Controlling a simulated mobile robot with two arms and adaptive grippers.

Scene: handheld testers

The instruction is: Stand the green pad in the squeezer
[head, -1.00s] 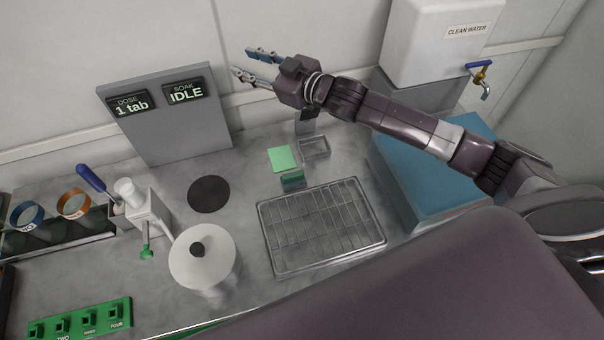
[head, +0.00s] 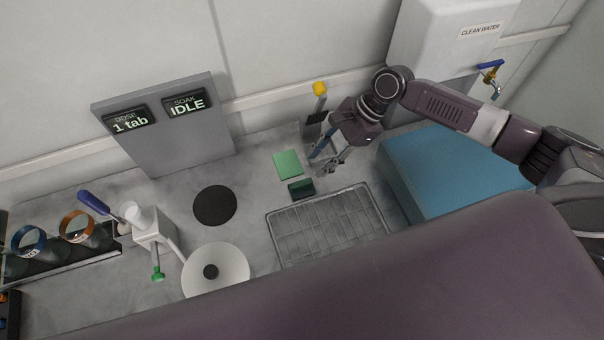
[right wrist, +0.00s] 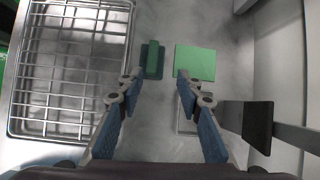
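A flat light green square (head: 288,164) lies on the counter and also shows in the right wrist view (right wrist: 195,62). Beside it is a small dark green block with a raised ridge (head: 300,188), also in the right wrist view (right wrist: 153,62). I cannot tell for sure which is the pad. A grey post with a black plate (head: 317,118) and yellow knob, apparently the squeezer, stands behind my right gripper; its plate shows in the right wrist view (right wrist: 258,124). My right gripper (head: 322,163) is open and empty, pointing down, its fingertips (right wrist: 157,78) apart short of the block. My left gripper is out of view.
A wire rack tray (head: 330,222) lies in front of the block. A blue box (head: 450,175) stands to the right. A clear small tray (right wrist: 187,122) lies under my right fingers.

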